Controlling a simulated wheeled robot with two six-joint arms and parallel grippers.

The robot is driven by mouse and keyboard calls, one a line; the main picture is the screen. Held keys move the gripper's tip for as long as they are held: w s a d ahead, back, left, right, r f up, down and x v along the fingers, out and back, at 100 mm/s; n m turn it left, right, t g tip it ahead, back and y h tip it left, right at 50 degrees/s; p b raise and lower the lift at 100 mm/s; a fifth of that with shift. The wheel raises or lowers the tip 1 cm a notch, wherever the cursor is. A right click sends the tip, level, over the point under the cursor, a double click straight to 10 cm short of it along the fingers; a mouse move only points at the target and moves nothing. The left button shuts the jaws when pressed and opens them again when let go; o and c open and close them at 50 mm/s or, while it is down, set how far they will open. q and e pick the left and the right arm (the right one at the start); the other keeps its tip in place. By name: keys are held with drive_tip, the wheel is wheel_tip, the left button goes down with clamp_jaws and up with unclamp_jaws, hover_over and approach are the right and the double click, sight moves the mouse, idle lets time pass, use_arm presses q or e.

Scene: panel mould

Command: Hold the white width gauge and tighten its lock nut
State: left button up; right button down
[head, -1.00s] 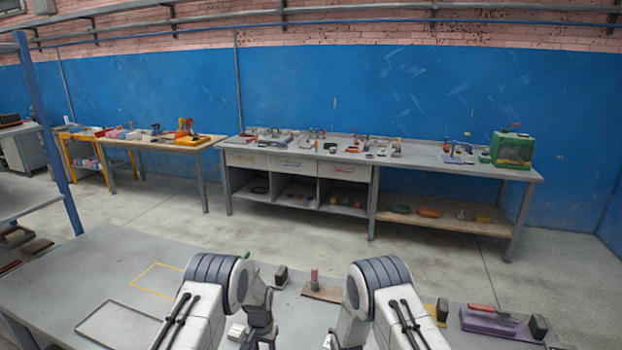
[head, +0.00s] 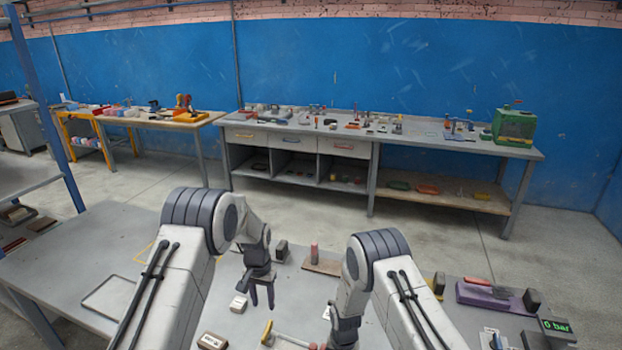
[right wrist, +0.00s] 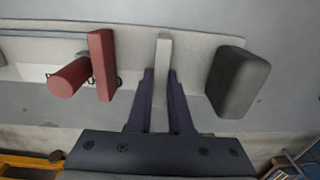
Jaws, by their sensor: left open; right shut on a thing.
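In the right wrist view my right gripper (right wrist: 161,98) is shut on an upright white bar (right wrist: 163,55), which seems to be part of the white width gauge. It meets a long pale beam (right wrist: 200,52). A red block (right wrist: 101,65) and a red cylinder (right wrist: 69,77), perhaps the lock nut, sit left of the fingers. In the head view the right gripper (head: 344,334) is low over the near bench, partly hidden by my arm; a bit of white (head: 327,313) shows beside it. My left gripper (head: 262,294) is open and empty, fingers down, above the bench.
A dark grey block (right wrist: 237,82) stands close right of the fingers. A red peg on a brown base (head: 322,266), a purple holder (head: 490,296) and a pressure display (head: 556,326) are on the bench.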

drive_tip(key=c, duration=0.8)
unclamp_jaws()
drive_tip(key=shift+o, duration=0.2)
